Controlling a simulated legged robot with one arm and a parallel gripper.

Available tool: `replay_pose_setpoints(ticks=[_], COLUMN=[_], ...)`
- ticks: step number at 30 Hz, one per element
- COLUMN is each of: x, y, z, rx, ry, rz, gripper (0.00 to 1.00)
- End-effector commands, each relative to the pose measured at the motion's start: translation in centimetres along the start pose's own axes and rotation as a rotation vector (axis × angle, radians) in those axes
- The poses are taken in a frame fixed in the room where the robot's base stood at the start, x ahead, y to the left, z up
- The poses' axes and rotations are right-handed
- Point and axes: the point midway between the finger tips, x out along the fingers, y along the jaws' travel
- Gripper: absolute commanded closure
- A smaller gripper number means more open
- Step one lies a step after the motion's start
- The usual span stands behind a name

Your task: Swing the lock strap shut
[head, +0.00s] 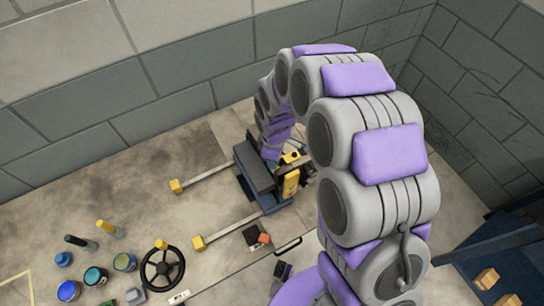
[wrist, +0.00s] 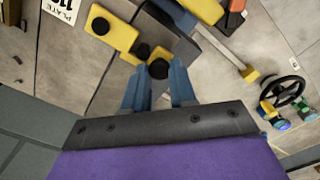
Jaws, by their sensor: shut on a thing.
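The lock strap is a yellow bar with black round fittings; in the wrist view (wrist: 122,35) it runs from upper left down to the fingertips. My gripper (wrist: 158,77) has its two blue fingers on either side of a black knob (wrist: 158,68) at the strap's near end and is shut on it. In the head view the yellow strap (head: 290,158) shows at the dark grey mould block (head: 258,172), which stands on a blue base. My arm hides the fingers there. Whether the strap lies across the mould's joint, I cannot tell.
Two rails with yellow ends (head: 178,186) (head: 198,243) reach out left from the mould. A black handwheel (head: 162,268) and several coloured pots (head: 95,276) stand at lower left. A black-and-orange item (head: 257,238) lies in front. A block wall rises behind; a blue rack (head: 510,240) stands right.

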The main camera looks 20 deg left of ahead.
Motion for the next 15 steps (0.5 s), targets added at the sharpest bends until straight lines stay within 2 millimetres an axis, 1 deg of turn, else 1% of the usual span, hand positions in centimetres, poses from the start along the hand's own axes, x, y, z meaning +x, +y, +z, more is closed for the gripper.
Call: replay_pose_setpoints(ticks=[1, 2, 3, 9, 15], x=[0.01, 0.01, 0.00, 0.00, 0.09], y=[0.04, 0.04, 0.05, -0.01, -0.03], z=[0.16, 0.17, 0.17, 0.02, -0.25], rx=[-0.001, -0.001, -0.001, 0.000, 0.000], ry=[-0.003, -0.003, -0.002, -0.002, -0.004], rz=[0.000, 0.000, 0.000, 0.000, 0.000], gripper=[1.00, 0.72, 0.69, 0.49, 0.49])
